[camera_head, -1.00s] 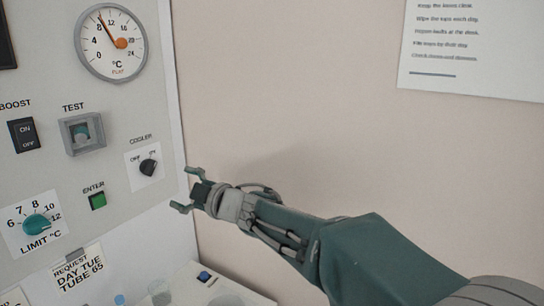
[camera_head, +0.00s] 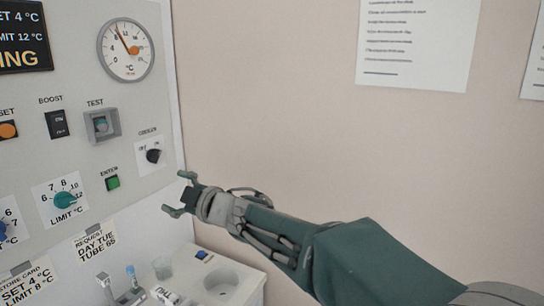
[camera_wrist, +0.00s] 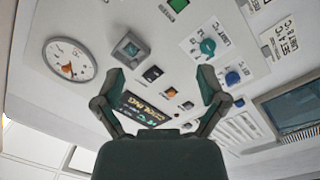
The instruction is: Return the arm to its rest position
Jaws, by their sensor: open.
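My gripper (camera_head: 184,195) is open and empty in the head view, at the end of my arm reaching from the lower right. It hangs in front of the beige wall and the panel's right edge, below and right of the cooler knob (camera_head: 153,156). In the wrist view my gripper (camera_wrist: 160,90) shows two spread green fingers with nothing between them, and the panel lies beyond them at a slant. Whether the fingers touch the panel cannot be told, but a gap seems to show in the head view.
The control panel (camera_head: 75,140) has a gauge (camera_head: 126,49), a green enter button (camera_head: 112,182) and a limit dial (camera_head: 65,200). The beige wall at right is clear except for papers (camera_head: 418,40).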

